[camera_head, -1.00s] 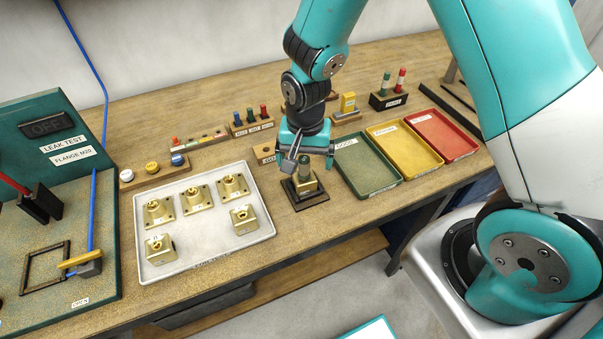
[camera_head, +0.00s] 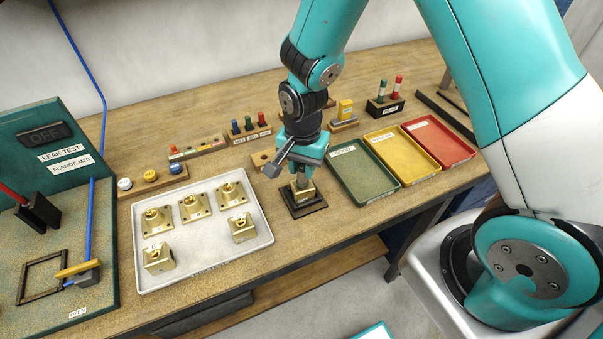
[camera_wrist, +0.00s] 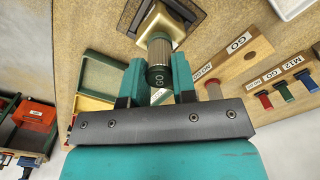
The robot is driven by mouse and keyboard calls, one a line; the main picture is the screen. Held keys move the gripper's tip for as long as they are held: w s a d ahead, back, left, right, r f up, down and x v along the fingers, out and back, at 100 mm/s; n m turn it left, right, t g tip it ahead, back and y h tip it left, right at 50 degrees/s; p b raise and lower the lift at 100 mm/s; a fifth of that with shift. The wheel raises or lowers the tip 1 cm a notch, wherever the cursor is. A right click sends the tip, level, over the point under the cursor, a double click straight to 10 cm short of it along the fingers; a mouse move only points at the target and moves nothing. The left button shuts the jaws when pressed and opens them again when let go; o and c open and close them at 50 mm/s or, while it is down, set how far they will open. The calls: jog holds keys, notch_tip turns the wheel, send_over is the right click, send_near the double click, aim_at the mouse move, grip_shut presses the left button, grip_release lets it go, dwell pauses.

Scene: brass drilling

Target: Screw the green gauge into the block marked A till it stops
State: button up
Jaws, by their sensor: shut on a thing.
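My gripper (camera_wrist: 158,82) is shut on the green gauge (camera_wrist: 159,52), between its two teal fingers. The gauge has a knurled metal body and a green end marked GO. Its far end meets a brass block (camera_wrist: 165,20) in the wrist view; how deep the thread sits is hidden. In the head view the brass block (camera_head: 303,193) sits in a dark square fixture (camera_head: 306,209) right of the white tray, with my gripper (camera_head: 303,174) directly above it. I cannot read a letter A on this block.
The white tray (camera_head: 205,262) holds several brass blocks at left. Green (camera_head: 364,176), yellow (camera_head: 397,155) and red (camera_head: 437,140) trays stand close on the right. Racks of small gauges (camera_head: 250,134) stand behind. The leak test station (camera_head: 60,225) is far left.

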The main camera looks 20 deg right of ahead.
jog(key=m, duration=0.5)
grip_shut()
jog(key=m, duration=0.4)
jog(key=shift+s+f, duration=0.1)
jog(key=o, duration=1.4)
grip_release()
jog(key=shift+c, duration=0.2)
jog(key=shift+p, duration=0.35)
jog(key=shift+r+p, duration=2.8)
jog(key=shift+r, duration=0.75)
